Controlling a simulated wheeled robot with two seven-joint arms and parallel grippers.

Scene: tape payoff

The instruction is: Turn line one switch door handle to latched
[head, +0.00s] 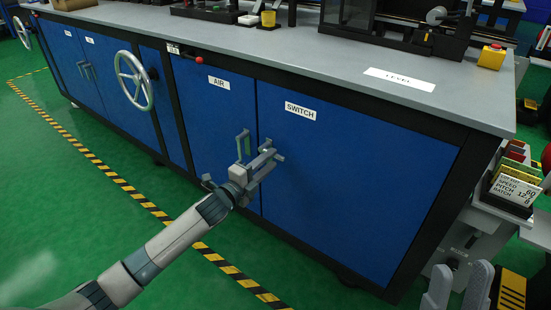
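The blue switch door (345,175) bears a white label reading SWITCH (300,111), and it looks closed. To its left is the blue air door (215,125), labelled AIR. My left gripper (262,158) is at the seam between these two doors, at handle height. Grey handle parts (243,143) show just beside and above it. My gripper covers much of the switch handle, so its exact angle and any contact are unclear. Whether the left fingers are shut on it cannot be told. My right gripper (458,288) is low at the bottom right, fingers apart and empty, away from the doors.
A grey worktop (330,60) runs above the doors, with machinery at the back and a yellow box (491,57) near its right end. A handwheel (133,80) sticks out further left. A rack of cards (515,185) stands at the right.

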